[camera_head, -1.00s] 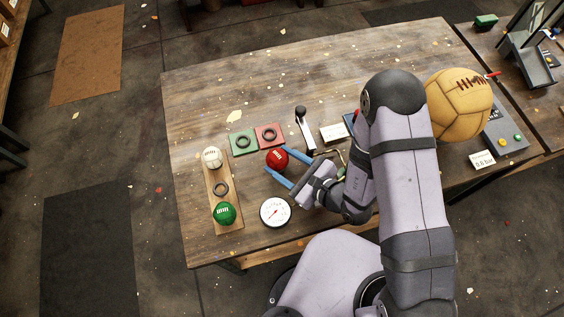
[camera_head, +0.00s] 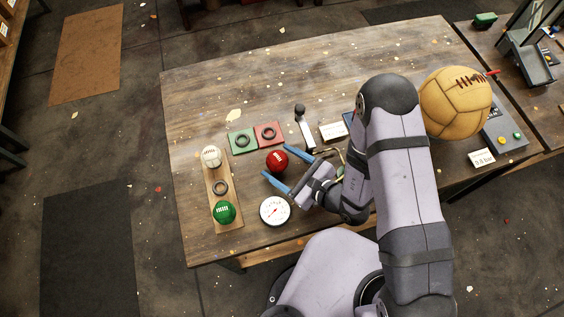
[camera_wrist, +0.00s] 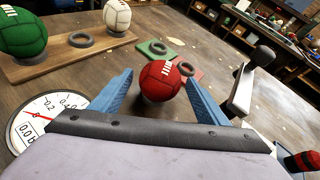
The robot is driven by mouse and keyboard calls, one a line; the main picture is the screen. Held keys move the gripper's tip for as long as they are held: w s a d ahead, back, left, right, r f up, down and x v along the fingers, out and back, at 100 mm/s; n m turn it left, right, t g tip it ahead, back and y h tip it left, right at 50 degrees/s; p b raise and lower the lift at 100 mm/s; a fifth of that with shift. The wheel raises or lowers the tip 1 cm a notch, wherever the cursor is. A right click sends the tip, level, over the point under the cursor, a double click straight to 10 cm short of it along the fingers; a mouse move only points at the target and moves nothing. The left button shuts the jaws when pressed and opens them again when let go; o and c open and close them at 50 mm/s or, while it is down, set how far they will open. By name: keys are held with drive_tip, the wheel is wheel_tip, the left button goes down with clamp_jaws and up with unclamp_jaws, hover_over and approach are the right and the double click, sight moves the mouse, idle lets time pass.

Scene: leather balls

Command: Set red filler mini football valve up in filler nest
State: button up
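The red mini football (camera_head: 277,161) rests on the table; it also shows in the wrist view (camera_wrist: 160,80), white lacing on its upper side and a dark ring partly visible under it. I cannot make out its valve. My gripper (camera_head: 275,160) is open, with blue fingers on either side of the ball's near part; in the wrist view (camera_wrist: 158,88) gaps show between ball and fingers. A wooden board (camera_head: 211,175) at the left bears a white ball (camera_head: 211,157), an empty dark ring (camera_head: 221,187) and a green ball (camera_head: 224,212). I cannot tell which ring is the filler nest.
Green (camera_head: 235,149) and red (camera_head: 262,139) pads with dark rings lie behind the ball. A dial gauge (camera_head: 274,211) lies close to the gripper. A lever (camera_head: 304,125) stands behind right. A large tan ball (camera_head: 458,103) is at the right. The table's back left is clear.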

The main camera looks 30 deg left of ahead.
drive_tip(key=shift+r, duration=0.2)
drive_tip(key=shift+s+d+r, duration=0.1)
drive_tip(key=shift+d, duration=0.4)
drive_tip(key=p+v, duration=0.1)
drive_tip(key=v, duration=0.3)
drive_tip(key=p+v, duration=0.1)
drive_tip(key=v, duration=0.3)
drive_tip(key=shift+d+r, duration=0.25)
drive_tip(key=shift+r, duration=0.15)
drive_tip(key=shift+p+v, duration=0.75)
drive_tip(key=shift+v, duration=0.4)
drive_tip(key=shift+s+f, duration=0.1)
drive_tip(key=shift+f, duration=0.1)
